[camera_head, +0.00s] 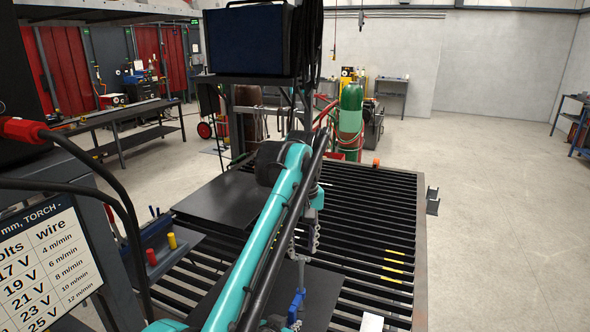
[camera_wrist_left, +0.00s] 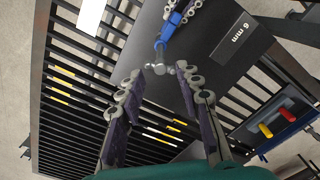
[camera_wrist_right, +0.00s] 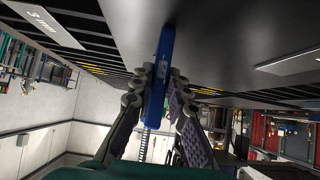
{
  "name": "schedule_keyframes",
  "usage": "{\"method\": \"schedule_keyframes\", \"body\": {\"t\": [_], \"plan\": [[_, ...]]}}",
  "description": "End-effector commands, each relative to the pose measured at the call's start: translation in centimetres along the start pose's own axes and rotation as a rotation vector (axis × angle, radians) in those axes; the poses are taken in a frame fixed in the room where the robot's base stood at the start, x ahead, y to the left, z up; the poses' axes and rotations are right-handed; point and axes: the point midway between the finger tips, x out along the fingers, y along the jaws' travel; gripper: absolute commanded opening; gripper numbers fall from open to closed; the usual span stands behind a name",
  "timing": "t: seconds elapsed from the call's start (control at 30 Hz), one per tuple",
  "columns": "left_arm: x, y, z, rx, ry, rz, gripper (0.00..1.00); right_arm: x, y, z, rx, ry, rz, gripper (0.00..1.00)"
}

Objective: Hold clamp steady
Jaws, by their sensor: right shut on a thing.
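A blue clamp (camera_head: 296,306) is at the edge of a dark metal plate (camera_head: 322,290) on the slatted table. Its silver screw end with a crossbar (camera_wrist_left: 160,69) shows in the left wrist view. My right gripper (camera_wrist_right: 158,80) is shut on the clamp's blue body, which stands between its fingers in the right wrist view. My left gripper (camera_head: 302,254) is above the clamp; in the left wrist view its fingers (camera_wrist_left: 158,72) are apart, with the crossbar between or just beyond the tips. Whether they touch it is unclear. The clamp's jaw is mostly hidden.
Another dark plate (camera_head: 225,200) lies on the slatted table (camera_head: 375,215). A blue holder with red and yellow pieces (camera_head: 160,245) is at its left edge. A dark machine (camera_head: 249,40) stands behind, near a green cylinder (camera_head: 350,117). Open floor (camera_head: 500,190) is at right.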

Motion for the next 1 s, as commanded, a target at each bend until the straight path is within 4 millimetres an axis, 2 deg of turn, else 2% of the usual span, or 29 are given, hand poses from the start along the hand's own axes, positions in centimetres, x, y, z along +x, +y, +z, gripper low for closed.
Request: {"method": "schedule_keyframes", "body": {"t": [0.5,0.63,0.9,1.0], "plan": [[0.01,-0.06,0.00,0.860,0.000,0.000,0.35,0.02,0.04,0.00,0.000,0.000,0.001,0.00],[0.01,-0.06,0.00,0.960,0.000,0.000,0.35,0.02,0.04,0.00,0.000,0.000,0.001,0.00],[0.00,-0.06,0.00,0.976,0.000,0.000,0.35,0.02,0.04,0.00,0.000,0.000,0.001,0.00],[0.00,-0.06,0.00,1.039,0.000,0.000,0.35,0.02,0.04,0.00,0.000,0.000,0.001,0.00]]}}
